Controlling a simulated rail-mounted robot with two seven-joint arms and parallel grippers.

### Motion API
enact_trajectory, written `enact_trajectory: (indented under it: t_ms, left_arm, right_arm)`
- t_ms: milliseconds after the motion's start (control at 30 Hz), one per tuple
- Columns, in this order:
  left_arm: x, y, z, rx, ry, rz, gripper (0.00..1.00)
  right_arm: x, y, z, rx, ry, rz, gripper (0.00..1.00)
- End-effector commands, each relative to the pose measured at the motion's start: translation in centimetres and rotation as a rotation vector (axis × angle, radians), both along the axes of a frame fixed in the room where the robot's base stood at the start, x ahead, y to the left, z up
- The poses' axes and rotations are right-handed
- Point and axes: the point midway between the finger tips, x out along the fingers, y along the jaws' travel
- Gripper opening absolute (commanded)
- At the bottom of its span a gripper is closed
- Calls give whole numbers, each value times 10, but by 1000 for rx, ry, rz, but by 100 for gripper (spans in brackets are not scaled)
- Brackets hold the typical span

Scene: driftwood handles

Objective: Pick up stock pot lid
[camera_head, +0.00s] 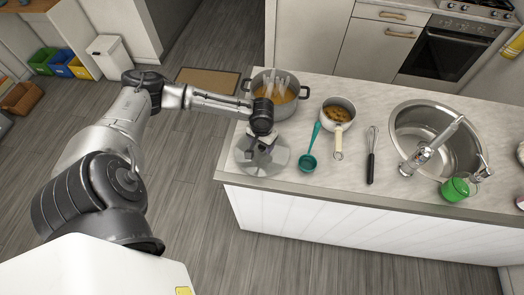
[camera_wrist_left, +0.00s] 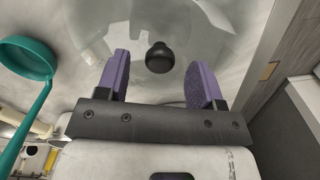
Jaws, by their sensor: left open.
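The stock pot lid (camera_head: 273,157) is a clear glass disc lying on the counter near its left front corner. In the left wrist view the glass lid (camera_wrist_left: 220,32) fills the upper middle, with its round black knob (camera_wrist_left: 160,58) showing between my fingers. My left gripper (camera_head: 259,146) is above the lid. Its two purple-padded fingers (camera_wrist_left: 158,80) are apart, one on each side of the knob in that view, and I cannot tell how far above it. The stock pot (camera_head: 300,91) stands behind the lid with orange-brown food and pale upright pieces inside. My right gripper is not in view.
A teal ladle (camera_head: 308,161) lies right of the lid and also shows in the left wrist view (camera_wrist_left: 28,58). A small saucepan (camera_head: 338,112), a whisk (camera_head: 371,155), the sink (camera_head: 436,135) and a green cup (camera_head: 456,189) are farther right. The counter edge (camera_head: 290,187) is close in front.

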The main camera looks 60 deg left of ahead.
Motion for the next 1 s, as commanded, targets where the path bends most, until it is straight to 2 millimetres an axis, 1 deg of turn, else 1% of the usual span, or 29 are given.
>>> enact_trajectory:
  t_ms: [33, 100, 200, 500, 1000]
  left_arm:
    - [0, 0, -7, -1, 3, 1, 61]
    - [0, 0, -14, 0, 2, 1, 61]
    - [0, 0, -20, 0, 0, 1, 61]
    - [0, 0, -23, 1, 0, -1, 61]
    - [0, 0, -23, 1, 0, -1, 13]
  right_arm:
    - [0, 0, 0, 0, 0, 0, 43]
    - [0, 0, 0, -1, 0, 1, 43]
    - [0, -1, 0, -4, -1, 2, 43]
    - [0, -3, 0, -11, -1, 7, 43]
    - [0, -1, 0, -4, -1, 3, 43]
